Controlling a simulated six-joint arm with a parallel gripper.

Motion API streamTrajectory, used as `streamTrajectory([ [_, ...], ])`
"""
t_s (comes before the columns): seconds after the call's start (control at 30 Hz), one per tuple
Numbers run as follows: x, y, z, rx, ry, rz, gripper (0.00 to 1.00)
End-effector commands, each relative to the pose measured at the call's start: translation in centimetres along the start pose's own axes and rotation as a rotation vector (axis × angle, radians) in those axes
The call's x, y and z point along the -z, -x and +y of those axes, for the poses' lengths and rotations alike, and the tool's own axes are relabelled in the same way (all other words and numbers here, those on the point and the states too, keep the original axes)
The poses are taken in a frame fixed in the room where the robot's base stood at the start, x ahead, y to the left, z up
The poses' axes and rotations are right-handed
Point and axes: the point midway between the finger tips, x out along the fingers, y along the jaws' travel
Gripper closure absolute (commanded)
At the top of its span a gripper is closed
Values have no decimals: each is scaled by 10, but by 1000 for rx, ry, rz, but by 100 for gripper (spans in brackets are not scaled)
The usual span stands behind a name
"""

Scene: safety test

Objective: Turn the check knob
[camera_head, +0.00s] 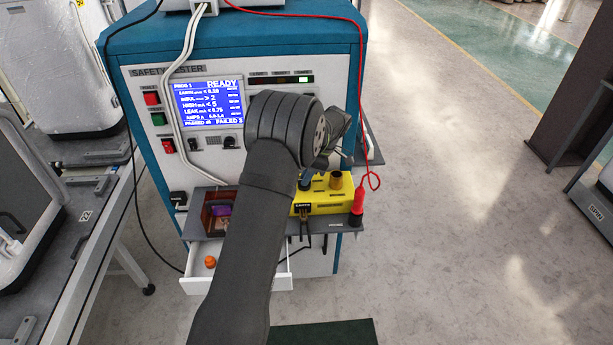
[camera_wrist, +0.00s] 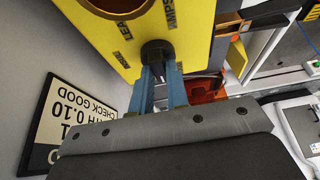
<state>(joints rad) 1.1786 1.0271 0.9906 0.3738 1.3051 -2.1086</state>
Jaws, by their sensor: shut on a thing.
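The yellow check box (camera_head: 341,197) sits on the shelf (camera_head: 333,224) at the front of the tester; it also fills the top of the wrist view (camera_wrist: 195,45). The black check knob (camera_wrist: 157,48) sticks out of the yellow face, beside printed labels. My gripper (camera_wrist: 160,76) has its blue fingers closed around the knob. The knob's exact pointing direction is hard to tell.
The tester's blue screen (camera_head: 208,103) reads READY. A red probe (camera_head: 358,201) with a red cable stands at the shelf's right end. A reddish-brown bin (camera_head: 211,222) is on the shelf's left. An open drawer (camera_head: 278,281) holds an orange item. A "CHECK GOOD" sign (camera_wrist: 62,125) shows.

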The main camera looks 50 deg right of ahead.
Motion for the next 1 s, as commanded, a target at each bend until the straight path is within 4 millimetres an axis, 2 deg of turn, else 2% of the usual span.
streamTrajectory([
  [0.5,0,-1,3,155,372,-2,100],
  [1.0,0,0,4,201,486,-2,100],
])
